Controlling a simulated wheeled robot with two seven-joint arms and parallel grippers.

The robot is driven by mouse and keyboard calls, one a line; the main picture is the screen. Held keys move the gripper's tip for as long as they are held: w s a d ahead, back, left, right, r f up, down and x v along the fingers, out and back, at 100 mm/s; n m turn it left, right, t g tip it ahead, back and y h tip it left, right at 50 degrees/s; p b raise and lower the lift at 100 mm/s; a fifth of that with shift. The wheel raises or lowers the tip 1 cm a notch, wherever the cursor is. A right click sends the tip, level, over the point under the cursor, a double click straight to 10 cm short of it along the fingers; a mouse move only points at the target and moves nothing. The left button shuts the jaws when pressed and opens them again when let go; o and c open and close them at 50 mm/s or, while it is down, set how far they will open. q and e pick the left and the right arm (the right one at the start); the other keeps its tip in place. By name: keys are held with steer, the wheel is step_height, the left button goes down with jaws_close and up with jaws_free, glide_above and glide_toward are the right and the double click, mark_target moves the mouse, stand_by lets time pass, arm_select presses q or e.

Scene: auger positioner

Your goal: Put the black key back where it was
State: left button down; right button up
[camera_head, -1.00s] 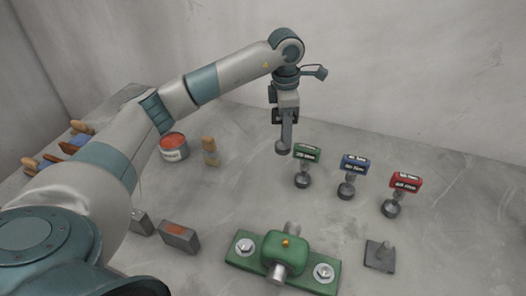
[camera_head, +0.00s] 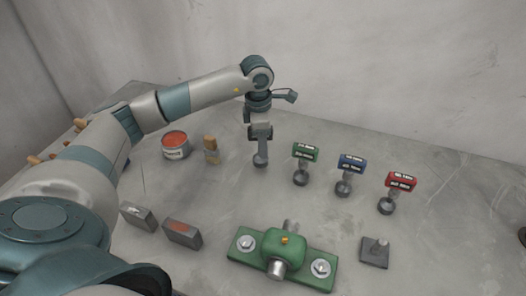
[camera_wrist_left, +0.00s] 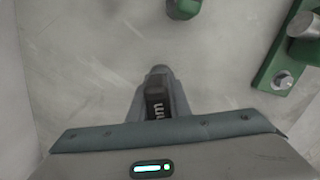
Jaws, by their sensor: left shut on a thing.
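My left gripper (camera_head: 260,134) is shut on the black key and points down at the back of the table. The black key (camera_head: 260,160) hangs upright with its round grey end down, left of the green key. I cannot tell whether that end touches the table. In the left wrist view the black key (camera_wrist_left: 156,103) shows between the fingers with part of a white "mm" label. The green key (camera_head: 305,152), blue key (camera_head: 351,163) and red key (camera_head: 401,181) stand upright in a slanting row. My right gripper is not in view.
A green bolted fixture (camera_head: 325,283) with a metal shaft lies at the front. A dark square block with a peg (camera_head: 375,255) is right of it. A red-topped can (camera_head: 176,152), a brush (camera_head: 211,152) and grey blocks (camera_head: 183,234) are on the left. The middle is clear.

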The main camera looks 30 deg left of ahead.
arm_select(q)
step_height(320, 180, down, 3)
steer(key=shift+r+p, duration=0.2)
steer(key=shift+p, duration=0.45)
steer(key=shift+f, duration=0.1)
steer(key=shift+f, duration=0.15)
steer(key=c, duration=1.6)
jaws_free()
steer(key=shift+c, duration=0.2)
steer(key=shift+r, duration=0.2)
